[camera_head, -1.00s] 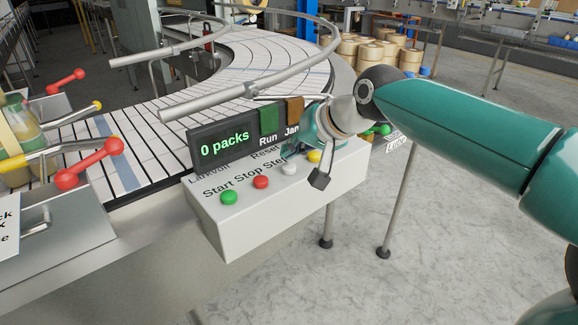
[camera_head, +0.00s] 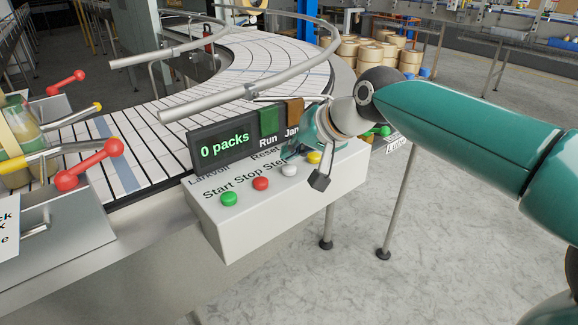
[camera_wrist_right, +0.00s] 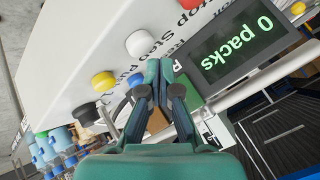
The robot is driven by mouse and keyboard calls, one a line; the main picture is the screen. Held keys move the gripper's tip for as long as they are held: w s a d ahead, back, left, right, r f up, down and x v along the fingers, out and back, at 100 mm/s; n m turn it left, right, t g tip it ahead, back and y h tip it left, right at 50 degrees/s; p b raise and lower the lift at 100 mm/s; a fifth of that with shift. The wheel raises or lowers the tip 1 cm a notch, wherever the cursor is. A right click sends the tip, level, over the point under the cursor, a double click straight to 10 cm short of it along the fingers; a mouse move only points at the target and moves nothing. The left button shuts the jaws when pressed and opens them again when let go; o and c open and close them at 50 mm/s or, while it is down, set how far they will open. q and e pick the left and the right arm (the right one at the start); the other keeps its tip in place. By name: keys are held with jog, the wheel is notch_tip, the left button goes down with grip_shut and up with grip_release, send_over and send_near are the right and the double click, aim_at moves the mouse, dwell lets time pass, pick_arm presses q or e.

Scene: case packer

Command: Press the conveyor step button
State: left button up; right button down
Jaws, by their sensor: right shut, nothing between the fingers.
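The white step button (camera_head: 289,170) sits on the sloped top of a pale control box (camera_head: 255,218), third in the row after the green start button (camera_head: 229,199) and the red stop button (camera_head: 260,183). A yellow button (camera_head: 314,157) is beyond it. My right gripper (camera_head: 289,155) is shut and empty, above the box just behind the white button. In the right wrist view its fingertips (camera_wrist_right: 160,64) are together, close beside the white button (camera_wrist_right: 140,43). I cannot tell whether they touch the box. My left gripper is out of view.
A display (camera_head: 224,144) reading "0 packs" stands behind the buttons, with green and brown lamps above Run and a partly hidden label. A curved conveyor (camera_head: 255,60) with metal guide rails lies behind. Red-knobbed levers (camera_head: 100,160) stand at left. The floor at right is open.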

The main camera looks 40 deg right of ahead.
aim_at(292, 167)
jog(key=shift+f, duration=0.1)
jog(key=shift+f+b, duration=0.3)
jog(key=shift+b, duration=0.05)
jog(key=shift+f+b, duration=0.45)
jog(key=shift+f, duration=0.1)
dwell(0.6)
dwell(0.3)
jog(key=shift+r+p, duration=0.85)
jog(key=shift+r, duration=0.15)
notch_tip(292, 167, up, 5)
jog(key=p, duration=0.4)
